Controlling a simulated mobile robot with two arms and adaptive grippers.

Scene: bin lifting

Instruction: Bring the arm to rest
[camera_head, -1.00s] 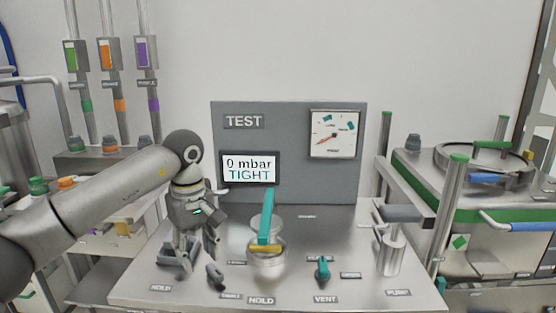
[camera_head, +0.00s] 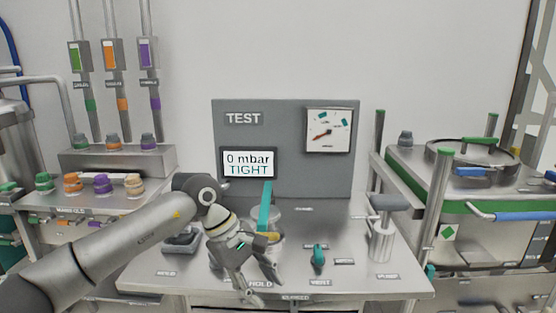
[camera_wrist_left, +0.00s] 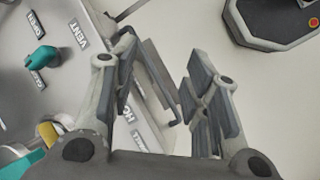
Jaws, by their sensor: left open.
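My left arm comes in from the left in the head view. Its gripper (camera_head: 262,284) hangs over the front of the steel test bench (camera_head: 390,278), with its fingers pointing down. In the left wrist view the gripper (camera_wrist_left: 180,95) is open, with nothing between its fingers. Behind it in the head view stands a vessel with an upright teal lever (camera_head: 265,205), partly hidden by the gripper. My right gripper is not in view.
The TEST panel (camera_head: 285,125) stands at the back, its display (camera_head: 248,163) reading "0 mbar TIGHT". A teal vent knob (camera_head: 318,256) and a pump (camera_head: 382,235) are to the right. A manifold with coloured knobs (camera_head: 103,183) is at the left, a green-edged cart (camera_head: 470,206) at the right.

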